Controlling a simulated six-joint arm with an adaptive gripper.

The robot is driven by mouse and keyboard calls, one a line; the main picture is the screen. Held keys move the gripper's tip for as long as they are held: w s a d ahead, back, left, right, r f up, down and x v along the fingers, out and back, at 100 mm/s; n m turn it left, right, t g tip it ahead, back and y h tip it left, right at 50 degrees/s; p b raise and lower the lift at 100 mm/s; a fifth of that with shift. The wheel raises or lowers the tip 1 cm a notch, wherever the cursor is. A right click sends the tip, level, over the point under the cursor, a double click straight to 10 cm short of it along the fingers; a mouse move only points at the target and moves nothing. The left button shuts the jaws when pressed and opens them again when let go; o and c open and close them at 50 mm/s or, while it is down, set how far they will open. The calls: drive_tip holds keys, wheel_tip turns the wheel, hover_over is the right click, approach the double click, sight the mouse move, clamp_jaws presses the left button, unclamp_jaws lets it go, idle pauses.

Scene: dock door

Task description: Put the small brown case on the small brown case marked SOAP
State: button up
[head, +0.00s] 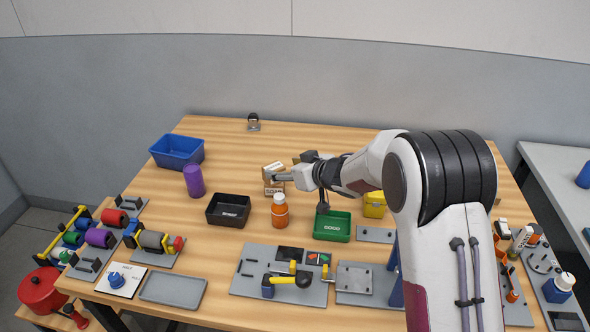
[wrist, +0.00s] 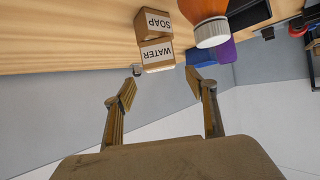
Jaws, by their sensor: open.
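A small brown case marked WATER (head: 272,168) sits on top of a small brown case marked SOAP (head: 272,189), slightly turned relative to it. In the wrist view, which is upside down, the WATER case (wrist: 157,55) and the SOAP case (wrist: 153,25) appear touching, the SOAP case against the wooden table. My gripper (wrist: 164,88) is open and empty. Its fingertips stand apart from the WATER case with a small gap. In the head view my gripper (head: 285,178) is just right of the stack and partly covers it.
An orange bottle (head: 280,212) with a white cap stands in front of the stack. A black bin (head: 228,224) and a purple cylinder (head: 194,181) are to the left. A green bin (head: 332,237) and a yellow container (head: 374,211) are to the right.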

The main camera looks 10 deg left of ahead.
drive_tip(key=shift+v, duration=2.4)
drive_tip(key=s+d+r+m+t+h, duration=0.25)
drive_tip(key=d+r+h, duration=0.25)
drive_tip(key=d+r, duration=0.65)
drive_tip(key=s+d+r+m+h, duration=0.35)
drive_tip(key=s+d, duration=0.45)
drive_tip(key=d, duration=0.4)
drive_tip(key=s+d+m+g+h, duration=0.1)
drive_tip(key=s+d, duration=0.2)
drive_tip(key=s, duration=0.5)
drive_tip(key=s+d+m+g+h, duration=0.1)
drive_tip(key=s+d+g, duration=0.15)
drive_tip(key=s, duration=0.45)
drive_tip(key=s+f+m+g+y, duration=0.1)
drive_tip(key=s+f, duration=0.3)
drive_tip(key=s, duration=1.4)
drive_tip(key=shift+a+f+g, duration=0.2)
drive_tip(key=shift+a+g, duration=0.05)
drive_tip(key=shift+g, duration=0.25)
